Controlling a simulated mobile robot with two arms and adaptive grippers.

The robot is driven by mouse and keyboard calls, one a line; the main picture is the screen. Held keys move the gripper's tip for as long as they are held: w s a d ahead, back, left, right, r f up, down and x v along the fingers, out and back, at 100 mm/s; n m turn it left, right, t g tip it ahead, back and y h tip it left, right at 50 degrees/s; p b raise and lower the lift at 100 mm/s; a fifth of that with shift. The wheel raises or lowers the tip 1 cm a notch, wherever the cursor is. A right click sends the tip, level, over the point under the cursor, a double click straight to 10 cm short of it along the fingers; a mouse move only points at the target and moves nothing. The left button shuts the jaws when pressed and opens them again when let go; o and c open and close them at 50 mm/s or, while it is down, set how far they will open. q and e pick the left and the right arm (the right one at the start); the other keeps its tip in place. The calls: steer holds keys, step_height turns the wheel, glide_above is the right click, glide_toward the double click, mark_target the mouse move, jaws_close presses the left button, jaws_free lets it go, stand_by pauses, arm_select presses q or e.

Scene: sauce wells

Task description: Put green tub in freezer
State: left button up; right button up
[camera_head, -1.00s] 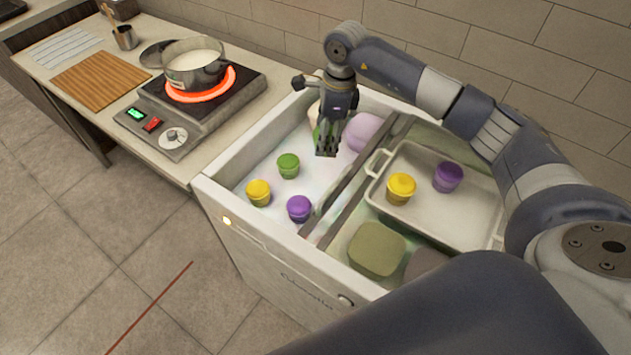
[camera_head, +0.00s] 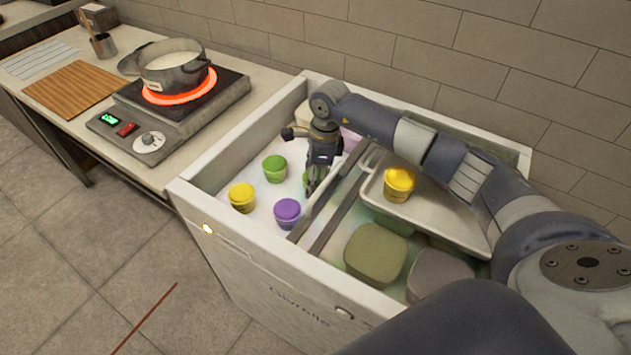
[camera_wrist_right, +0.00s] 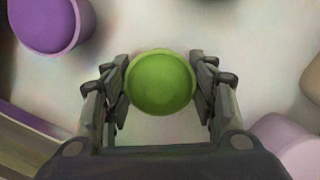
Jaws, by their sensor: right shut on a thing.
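My right gripper (camera_head: 314,186) is down inside the white chest freezer (camera_head: 250,265), in its left compartment. It is shut on a green tub (camera_wrist_right: 160,82), which sits between the two fingers in the right wrist view. In the head view only a sliver of this tub shows beside the fingers. A second green tub (camera_head: 275,168) stands to the left on the white freezer floor. I cannot tell whether the held tub touches the floor. My left gripper is not in view.
A yellow tub (camera_head: 242,197) and a purple tub (camera_head: 287,213) stand nearby in the same compartment. A divider (camera_head: 332,208) runs to the right. Beyond it are a tray (camera_head: 437,212) with another yellow tub (camera_head: 398,183). A pot (camera_head: 172,68) sits on a glowing burner.

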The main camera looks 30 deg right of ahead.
steer(key=shift+f, duration=0.1)
steer(key=o, duration=0.8)
steer(key=shift+r, duration=0.2)
steer(key=r+p, duration=0.2)
steer(key=r, duration=0.1)
steer(key=d+r+p, duration=0.1)
steer(key=r+p, duration=0.1)
steer(key=r, duration=0.2)
steer(key=r+p, duration=0.3)
steer(key=r, duration=0.1)
steer(key=shift+s+d, duration=0.15)
steer(key=shift+s, duration=0.2)
steer(key=shift+r, duration=0.5)
